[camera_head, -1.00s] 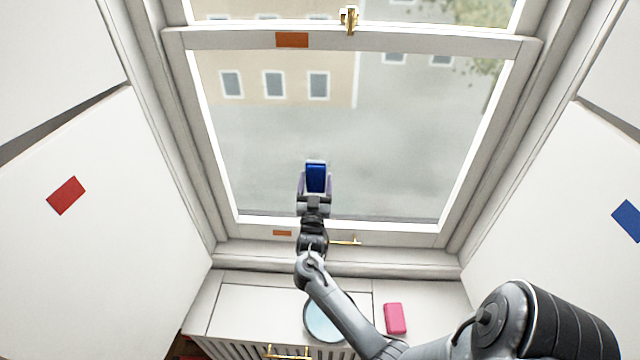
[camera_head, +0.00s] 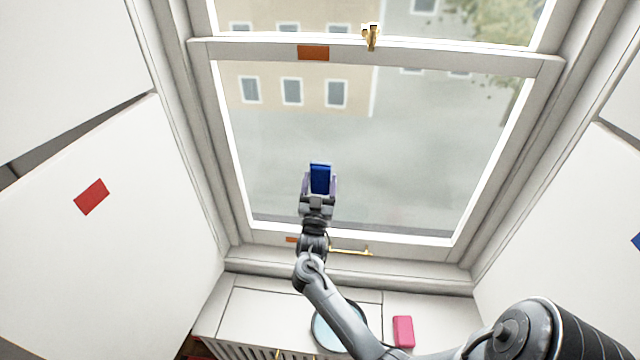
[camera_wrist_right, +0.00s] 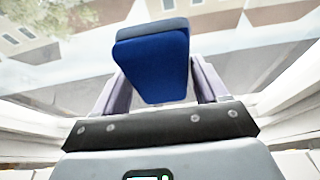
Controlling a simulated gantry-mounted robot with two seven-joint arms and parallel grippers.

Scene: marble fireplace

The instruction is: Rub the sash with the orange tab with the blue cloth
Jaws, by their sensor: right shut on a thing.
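The sash (camera_head: 455,62) with the orange tab (camera_head: 313,53) is the lower sash of the window, with a large glass pane in a white frame. A smaller orange mark (camera_head: 291,240) shows on its bottom rail, partly behind my arm. My right gripper (camera_head: 319,188) is shut on the blue cloth (camera_head: 320,176), a thick folded pad, in front of the lower middle-left of the pane. In the right wrist view the blue cloth (camera_wrist_right: 158,68) sits between both fingers, its face towards the glass hidden. I cannot tell whether it touches the glass. My left gripper is not in view.
A brass latch (camera_head: 371,36) sits on the sash's top rail and a brass handle (camera_head: 350,252) at its bottom. White panels flank the window, the left with a red patch (camera_head: 91,197). A pink block (camera_head: 403,331) and a round pale-blue dish (camera_head: 325,333) lie on the sill cabinet.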

